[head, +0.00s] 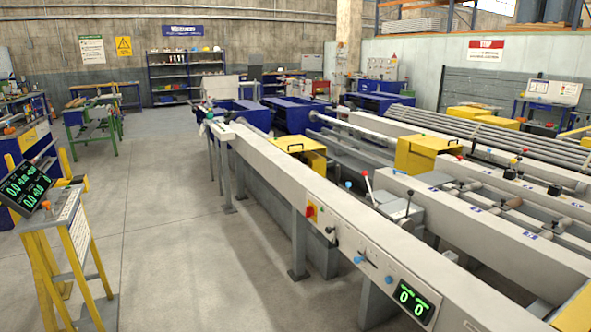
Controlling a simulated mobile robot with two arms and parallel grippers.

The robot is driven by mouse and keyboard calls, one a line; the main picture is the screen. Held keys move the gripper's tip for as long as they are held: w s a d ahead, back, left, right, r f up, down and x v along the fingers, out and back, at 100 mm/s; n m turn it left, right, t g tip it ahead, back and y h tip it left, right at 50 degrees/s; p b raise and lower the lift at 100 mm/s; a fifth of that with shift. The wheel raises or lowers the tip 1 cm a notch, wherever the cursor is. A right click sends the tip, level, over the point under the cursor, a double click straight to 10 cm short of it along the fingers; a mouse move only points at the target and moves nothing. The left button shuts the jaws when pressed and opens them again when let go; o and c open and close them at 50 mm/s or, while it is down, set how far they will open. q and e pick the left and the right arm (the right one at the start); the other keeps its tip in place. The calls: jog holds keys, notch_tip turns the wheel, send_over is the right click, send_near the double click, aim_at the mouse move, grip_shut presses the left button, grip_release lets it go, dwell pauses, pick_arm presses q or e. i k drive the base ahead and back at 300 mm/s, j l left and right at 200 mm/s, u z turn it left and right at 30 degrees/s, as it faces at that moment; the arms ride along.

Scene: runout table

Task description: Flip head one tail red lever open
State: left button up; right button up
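A lever with a red knob (365,174) and a pale shaft stands tilted on the long grey runout table (290,180), just right of its near rail. A grey metal box with an upright handle (407,205) sits to its right. Neither my left nor my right gripper is in view.
A yellow stand with a green-digit display (27,186) is at the left. A control panel (411,296) with blue knobs is on the table's near side. Yellow covers (424,151) and long pipes (480,134) lie to the right. The concrete floor (180,220) between is clear.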

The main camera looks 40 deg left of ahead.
aim_at(374, 206)
jog(key=u, duration=0.95)
jog(key=i+j+z, duration=0.1)
jog(key=i+j, duration=0.7)
jog(key=i+j+z, duration=0.15)
jog(key=i+j, duration=0.25)
jog(key=i+j+z, duration=0.1)
jog(key=i+j, duration=0.25)
jog(key=j, duration=0.2)
jog(key=i+j, duration=0.35)
jog(key=j, duration=0.15)
jog(key=i+j+z, duration=0.15)
jog(key=i+j, duration=0.25)
jog(key=j, duration=0.1)
